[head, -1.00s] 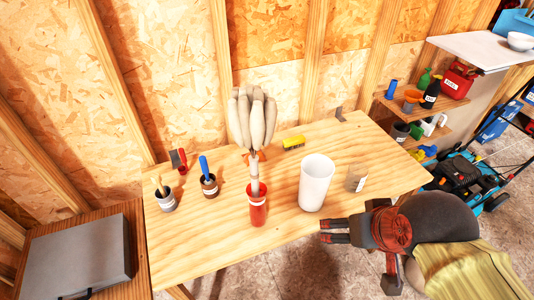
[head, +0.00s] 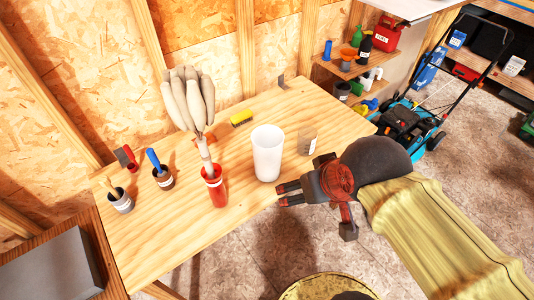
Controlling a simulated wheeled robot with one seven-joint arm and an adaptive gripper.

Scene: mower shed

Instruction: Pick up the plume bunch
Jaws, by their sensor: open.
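The plume bunch (head: 190,98), a cluster of pale, cream-coloured plumes on a light stem, stands in a red cup (head: 214,188) on the wooden table. It leans a little to the left, and its lower stem end is hidden inside the cup. My gripper (head: 279,194) is open and empty near the table's front right edge. It points left, toward the red cup, with a clear gap between them. A white cylinder container (head: 267,155) stands between the cup and the right part of the table, just beyond my gripper.
Two small pots with handled tools (head: 163,180) (head: 121,202) stand at the left of the table (head: 180,235). A yellow brush (head: 242,118) and a clear jar (head: 307,142) lie farther back. A shelf with bottles (head: 365,50) and a blue mower (head: 405,115) are at the right.

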